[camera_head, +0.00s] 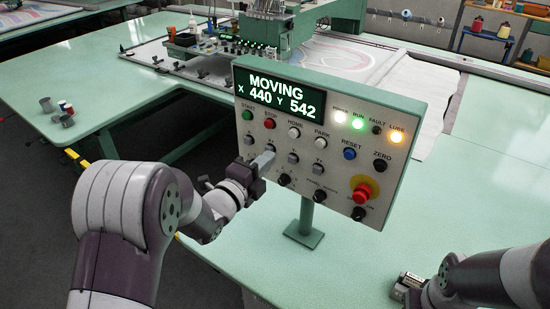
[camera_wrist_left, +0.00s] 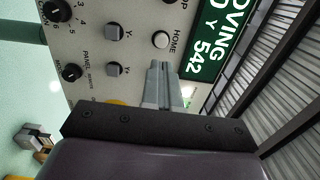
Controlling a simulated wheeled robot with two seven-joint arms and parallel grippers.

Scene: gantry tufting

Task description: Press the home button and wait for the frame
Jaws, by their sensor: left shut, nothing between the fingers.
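The control panel (camera_head: 330,140) stands on a post on the green table. Its display (camera_head: 278,94) reads MOVING, X 440, Y 542. The white HOME button (camera_head: 294,132) is in the upper button row and also shows in the left wrist view (camera_wrist_left: 161,39), uncovered. My left gripper (camera_head: 268,156) is shut and empty in front of the panel, below and left of HOME. In the left wrist view its fingertips (camera_wrist_left: 156,64) point toward HOME, with a visible gap to the button. My right gripper (camera_head: 408,286) is low at the right; its fingers are not clear.
The green run lamp (camera_head: 358,123) and the amber lube lamp (camera_head: 396,135) are lit; the fault lamp (camera_head: 376,130) is dark. A red emergency knob (camera_head: 362,192) is at lower right. The tufting machine (camera_head: 270,30) stands behind. Spools (camera_head: 66,112) sit on the left table.

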